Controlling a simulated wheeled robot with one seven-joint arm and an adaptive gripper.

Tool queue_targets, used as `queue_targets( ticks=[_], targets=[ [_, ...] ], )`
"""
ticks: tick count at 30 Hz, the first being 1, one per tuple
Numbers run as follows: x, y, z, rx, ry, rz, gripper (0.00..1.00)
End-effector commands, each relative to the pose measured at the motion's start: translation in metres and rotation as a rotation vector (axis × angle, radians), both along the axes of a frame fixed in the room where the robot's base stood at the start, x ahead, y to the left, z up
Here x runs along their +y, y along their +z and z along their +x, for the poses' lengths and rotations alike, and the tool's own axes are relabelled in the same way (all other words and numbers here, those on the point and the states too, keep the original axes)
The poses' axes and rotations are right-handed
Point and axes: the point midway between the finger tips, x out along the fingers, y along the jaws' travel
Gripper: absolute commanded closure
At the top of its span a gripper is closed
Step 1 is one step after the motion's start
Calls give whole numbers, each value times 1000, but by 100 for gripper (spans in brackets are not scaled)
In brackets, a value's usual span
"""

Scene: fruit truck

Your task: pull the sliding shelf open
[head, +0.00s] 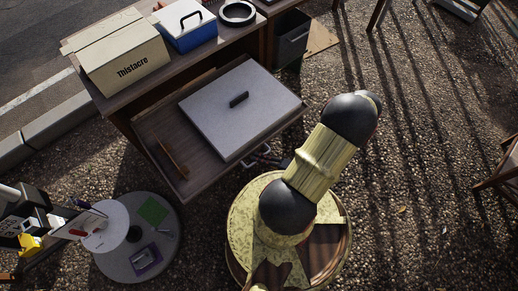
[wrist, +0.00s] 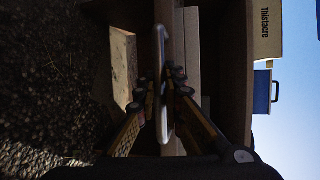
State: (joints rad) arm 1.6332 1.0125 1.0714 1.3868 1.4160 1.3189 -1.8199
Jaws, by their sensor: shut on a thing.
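The sliding shelf (head: 160,130) is a brown wooden tray under the table top, standing out from the table toward me. A grey flat lid with a black handle (head: 238,100) and a thin wooden utensil (head: 172,157) lie in it. My gripper (wrist: 160,92) is shut on the shelf's handle (wrist: 161,50), a slim pale metal bar that runs between its fingers in the wrist view. In the head view the handle (head: 262,153) shows at the shelf's front edge, and my arm hides part of the gripper.
The table top (head: 125,98) holds a cardboard box (head: 125,58), a blue and white cooler (head: 185,27) and a black ring-shaped dish (head: 237,13). A round grey stand (head: 165,215) with small items is at lower left.

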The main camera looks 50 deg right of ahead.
Motion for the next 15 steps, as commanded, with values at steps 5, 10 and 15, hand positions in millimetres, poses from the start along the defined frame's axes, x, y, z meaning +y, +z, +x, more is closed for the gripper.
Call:
queue_targets(
  ticks=[5, 10, 15],
  targets=[
    [-2, -1, 0, 4, -1, -4, 100],
    [-1, -1, 0, 3, -1, -3, 84],
    [-1, -1, 0, 2, -1, -1, 74]
  ],
)
